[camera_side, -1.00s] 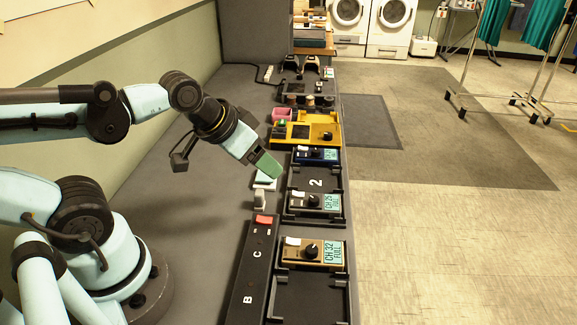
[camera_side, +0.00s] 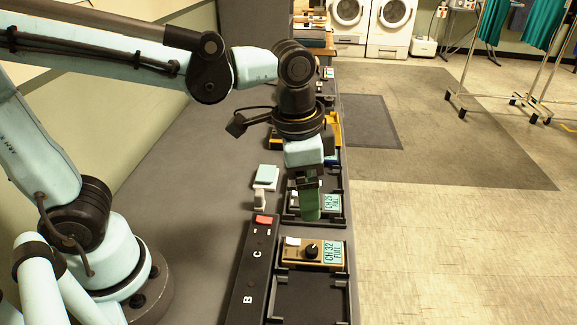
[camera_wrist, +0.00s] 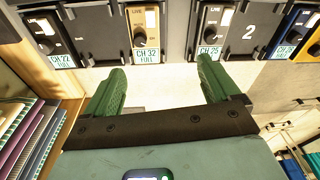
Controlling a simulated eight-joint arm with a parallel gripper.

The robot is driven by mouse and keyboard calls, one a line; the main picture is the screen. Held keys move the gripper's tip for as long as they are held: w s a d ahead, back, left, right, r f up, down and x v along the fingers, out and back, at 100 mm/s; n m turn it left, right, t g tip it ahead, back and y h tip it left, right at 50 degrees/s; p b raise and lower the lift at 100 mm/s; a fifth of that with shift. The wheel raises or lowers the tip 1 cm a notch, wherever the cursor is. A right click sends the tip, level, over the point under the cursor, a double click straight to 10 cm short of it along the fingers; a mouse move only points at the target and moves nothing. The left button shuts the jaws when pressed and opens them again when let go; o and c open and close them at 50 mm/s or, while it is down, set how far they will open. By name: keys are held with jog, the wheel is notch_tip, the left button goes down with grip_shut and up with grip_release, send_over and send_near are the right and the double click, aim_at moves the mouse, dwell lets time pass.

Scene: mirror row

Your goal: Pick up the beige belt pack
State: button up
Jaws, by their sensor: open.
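A tan-gold belt pack labelled CH 32 (camera_side: 313,264) lies in the near black cradle, with a black knob and a white tab. A paler, grey-beige pack labelled CH 25 (camera_side: 331,203) lies in the cradle behind it, partly hidden by my fingers in the side view. In the wrist view, CH 32 (camera_wrist: 139,16) is up left of centre and CH 25 (camera_wrist: 211,18) up right. My gripper (camera_side: 311,217) points down, in front of CH 25 in the side view. In the wrist view its green fingers (camera_wrist: 160,66) are apart with nothing between them.
A black strip lettered B and C (camera_side: 254,265) with a red piece runs left of the near cradle. A small teal and white item (camera_side: 266,175) stands beside the row. In the wrist view, a CH 22 pack (camera_wrist: 45,33) and a navy pack (camera_wrist: 287,35) flank the others.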

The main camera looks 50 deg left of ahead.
aim_at(314, 245)
jog(key=shift+m+g+y, duration=0.3)
jog(key=shift+m+g, duration=0.3)
jog(key=shift+m, duration=0.3)
jog(key=shift+d+f, duration=0.5)
jog(key=shift+f, duration=1.55)
jog(key=shift+d+f, duration=0.45)
jog(key=shift+f, duration=1.65)
jog(key=shift+d+f, duration=0.5)
jog(key=shift+f, duration=1.55)
jog(key=shift+c, duration=0.4)
jog(key=c, duration=1.3)
jog(key=shift+o, duration=0.2)
jog(key=shift+r, duration=0.15)
